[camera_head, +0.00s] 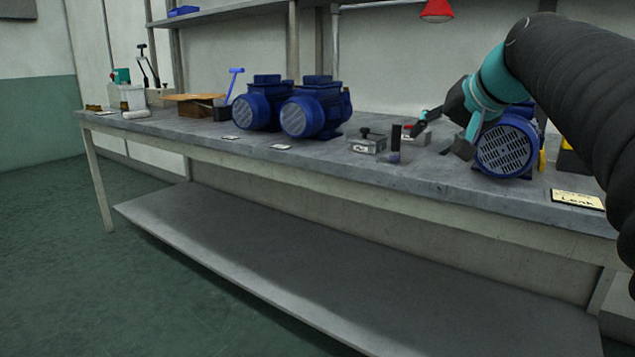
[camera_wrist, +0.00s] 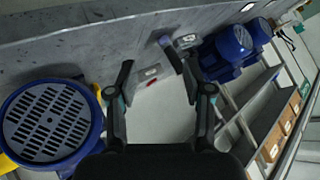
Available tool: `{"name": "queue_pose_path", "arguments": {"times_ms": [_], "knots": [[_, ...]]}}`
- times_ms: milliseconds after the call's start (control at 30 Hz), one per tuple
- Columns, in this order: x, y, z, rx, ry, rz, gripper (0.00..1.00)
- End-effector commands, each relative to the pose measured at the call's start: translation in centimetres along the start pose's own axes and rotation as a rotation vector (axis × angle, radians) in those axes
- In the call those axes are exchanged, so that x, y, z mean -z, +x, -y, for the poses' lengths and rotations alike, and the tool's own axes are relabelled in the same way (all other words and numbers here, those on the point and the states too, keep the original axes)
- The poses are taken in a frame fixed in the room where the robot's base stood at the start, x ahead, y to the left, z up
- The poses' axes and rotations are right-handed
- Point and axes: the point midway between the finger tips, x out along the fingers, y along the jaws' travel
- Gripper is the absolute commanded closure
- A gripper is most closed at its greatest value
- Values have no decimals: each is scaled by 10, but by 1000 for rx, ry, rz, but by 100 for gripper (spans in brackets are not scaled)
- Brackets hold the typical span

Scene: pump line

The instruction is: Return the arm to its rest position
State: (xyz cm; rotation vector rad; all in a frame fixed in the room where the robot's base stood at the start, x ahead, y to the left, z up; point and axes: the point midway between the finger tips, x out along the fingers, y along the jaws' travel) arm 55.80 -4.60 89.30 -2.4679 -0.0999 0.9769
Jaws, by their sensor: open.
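My arm (camera_head: 575,75) reaches in from the right in the head view, a black ribbed sleeve with a teal wrist joint. Beyond the fingertips a small grey box with a red spot (camera_wrist: 149,78) sits on the bench. The blue pump (camera_wrist: 46,122) is close by on the left in the wrist view.
The grey bench (camera_head: 330,158) carries two blue pumps (camera_head: 312,108), a metal block with a knob (camera_head: 367,142), a dark upright peg (camera_head: 395,140) and a yellow "Leak" card (camera_head: 577,199). A red lamp (camera_head: 436,10) hangs above. The floor (camera_head: 60,290) in front is clear.

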Motion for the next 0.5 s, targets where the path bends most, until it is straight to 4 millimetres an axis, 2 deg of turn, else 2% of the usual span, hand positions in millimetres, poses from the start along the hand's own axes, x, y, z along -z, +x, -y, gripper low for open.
{"name": "queue_pose_path", "arguments": {"times_ms": [267,367,500], "knots": [[-54,19,-37,-112,-9,77,49],[-86,22,-51,-164,-27,119,49],[-147,18,-70,-243,-81,190,49]]}}
